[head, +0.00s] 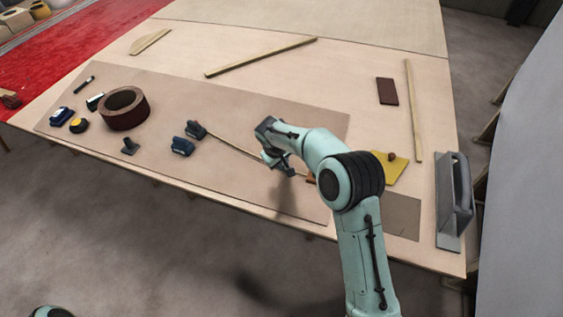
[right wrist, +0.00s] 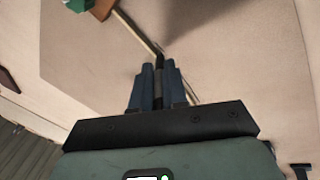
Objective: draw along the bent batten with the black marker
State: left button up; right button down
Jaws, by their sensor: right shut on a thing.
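The batten (head: 232,146) is a thin pale strip on the brown sheet, running from a dark blue block (head: 196,130) toward the right; it looks nearly straight from here. My right arm hides part of it. It also shows in the right wrist view (right wrist: 137,33). My right gripper (head: 273,158) is over the batten. In the right wrist view my right gripper (right wrist: 158,75) is shut on a slim dark thing, which looks like the black marker (right wrist: 159,61). Its tip appears close beside the batten; whether it touches the sheet I cannot tell. My left gripper is out of view.
A second blue block (head: 183,147), a small dark grey piece (head: 130,147), a brown tape roll (head: 124,108) and a dark rod (head: 84,85) lie on the left. A yellow piece (head: 390,168) and a grey float-like tool (head: 455,200) lie right.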

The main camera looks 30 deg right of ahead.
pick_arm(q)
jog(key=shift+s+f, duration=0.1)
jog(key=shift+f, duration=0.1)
pick_arm(e)
jog(key=shift+f, duration=0.35)
dwell(0.7)
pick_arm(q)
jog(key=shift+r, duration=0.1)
pick_arm(e)
jog(key=shift+a, duration=0.1)
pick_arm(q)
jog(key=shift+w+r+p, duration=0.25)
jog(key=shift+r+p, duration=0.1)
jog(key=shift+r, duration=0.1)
pick_arm(e)
jog(key=shift+w+a, duration=0.35)
jog(key=shift+w, duration=0.25)
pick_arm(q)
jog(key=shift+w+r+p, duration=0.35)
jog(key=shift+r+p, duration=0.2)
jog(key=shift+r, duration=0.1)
pick_arm(e)
jog(key=shift+w+a, duration=0.4)
jog(key=shift+w, duration=0.2)
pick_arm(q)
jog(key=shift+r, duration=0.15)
